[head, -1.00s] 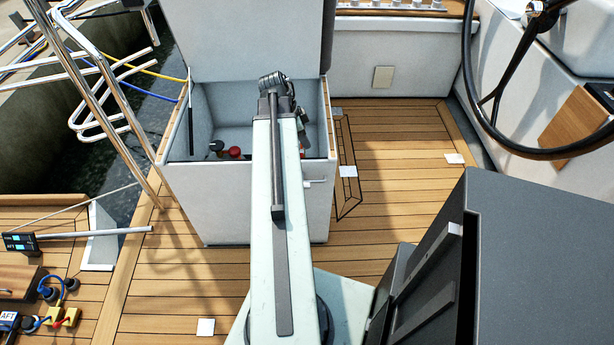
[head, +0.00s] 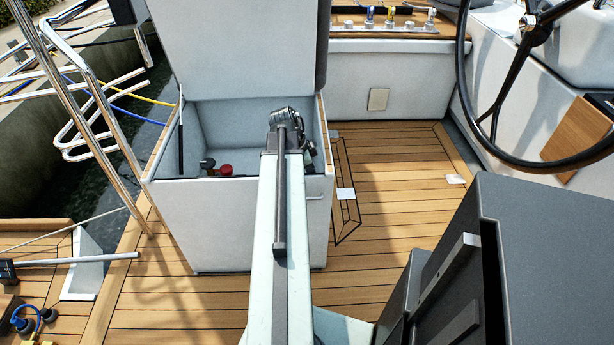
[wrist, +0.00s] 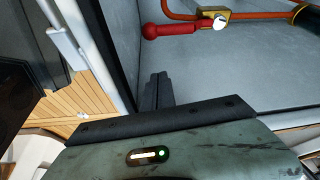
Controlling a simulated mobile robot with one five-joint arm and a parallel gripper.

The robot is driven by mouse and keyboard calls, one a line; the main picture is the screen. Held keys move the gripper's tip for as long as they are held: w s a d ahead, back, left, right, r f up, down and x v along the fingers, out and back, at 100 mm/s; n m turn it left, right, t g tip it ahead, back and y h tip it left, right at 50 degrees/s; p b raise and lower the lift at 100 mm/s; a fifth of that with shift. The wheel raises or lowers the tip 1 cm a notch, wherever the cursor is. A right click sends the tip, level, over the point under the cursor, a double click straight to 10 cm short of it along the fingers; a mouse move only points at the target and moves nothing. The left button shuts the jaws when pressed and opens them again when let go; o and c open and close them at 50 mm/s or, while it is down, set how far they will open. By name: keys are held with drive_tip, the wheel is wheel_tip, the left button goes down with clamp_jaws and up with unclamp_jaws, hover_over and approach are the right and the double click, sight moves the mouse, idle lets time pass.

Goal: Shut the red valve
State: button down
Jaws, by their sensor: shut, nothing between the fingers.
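The red valve's handle (wrist: 172,29) shows in the wrist view as a red lever with a rounded end. It joins a brass body (wrist: 212,17) on an orange pipe, inside a grey-walled locker. My gripper (wrist: 158,84) shows as dark shut fingers below and left of the lever, apart from it in the picture and empty. In the head view my arm reaches over the open white locker (head: 235,225); its wrist end hides the fingers. A small red part (head: 226,170) shows in the locker, left of my arm; I cannot tell whether it is the valve.
The locker lid (head: 235,50) stands raised behind its opening. A dark box (head: 550,260) is close at right, and a steering wheel (head: 535,30) is beyond it. Steel rails (head: 100,110) stand at left. Teak deck (head: 395,190) right of the locker is largely free.

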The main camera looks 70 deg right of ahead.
drive_tip(key=w+a+f, duration=0.1)
drive_tip(key=w+f, duration=0.1)
drive_tip(key=w, duration=0.1)
drive_tip(key=shift+a+f+b, duration=0.2)
drive_tip(key=shift+a+b, duration=0.15)
drive_tip(key=shift+b, duration=0.05)
